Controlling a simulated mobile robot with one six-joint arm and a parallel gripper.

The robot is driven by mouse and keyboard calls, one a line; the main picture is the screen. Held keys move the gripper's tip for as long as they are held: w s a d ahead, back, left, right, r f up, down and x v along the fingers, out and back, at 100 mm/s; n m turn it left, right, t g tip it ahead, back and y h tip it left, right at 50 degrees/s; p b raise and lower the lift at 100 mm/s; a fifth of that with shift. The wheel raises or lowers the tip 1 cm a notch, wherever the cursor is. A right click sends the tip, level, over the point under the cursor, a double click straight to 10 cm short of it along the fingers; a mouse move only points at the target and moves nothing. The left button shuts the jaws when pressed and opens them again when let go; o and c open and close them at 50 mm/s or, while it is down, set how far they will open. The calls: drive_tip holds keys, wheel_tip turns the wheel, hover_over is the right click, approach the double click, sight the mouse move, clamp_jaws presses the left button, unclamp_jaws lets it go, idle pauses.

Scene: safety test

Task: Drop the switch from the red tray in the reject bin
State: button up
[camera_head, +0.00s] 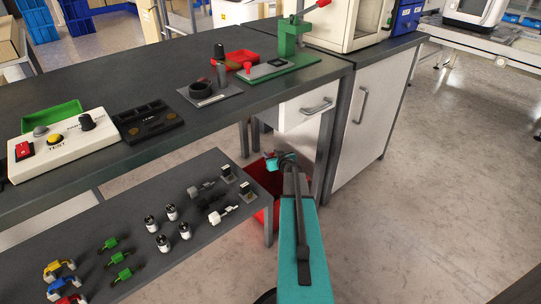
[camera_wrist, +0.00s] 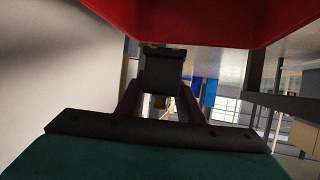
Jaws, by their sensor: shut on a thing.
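My gripper (camera_wrist: 163,92) is shut on a small dark block (camera_wrist: 162,68), which I take to be the switch. In the head view my gripper (camera_head: 282,162) is low, at the red reject bin (camera_head: 263,178) between the benches. My arm hides part of the bin. In the wrist view a large red surface of the bin (camera_wrist: 200,20) fills the top, close to the held block. I cannot tell whether the block is inside the bin's rim. The red tray (camera_head: 242,57) sits on the bench top beside the green press; its contents are not clear.
The dark bench top (camera_head: 130,82) and lower shelf (camera_head: 150,262) lie left of my arm; the shelf carries several small parts. A green tray (camera_head: 52,117) and test box (camera_head: 62,138) stand on the bench. A white cabinet (camera_head: 370,110) stands behind right. The floor at right is clear.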

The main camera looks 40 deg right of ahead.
drive_tip(key=shift+f, duration=0.15)
drive_tip(key=shift+f+b, duration=0.35)
drive_tip(key=shift+f, duration=2.45)
drive_tip(key=o, duration=1.2)
drive_tip(key=shift+c, duration=0.2)
drive_tip(key=shift+s, duration=0.1)
drive_tip(key=v, duration=1.3)
drive_tip(key=shift+s+p, duration=0.3)
drive_tip(key=shift+s, duration=0.1)
drive_tip(key=shift+a, duration=0.1)
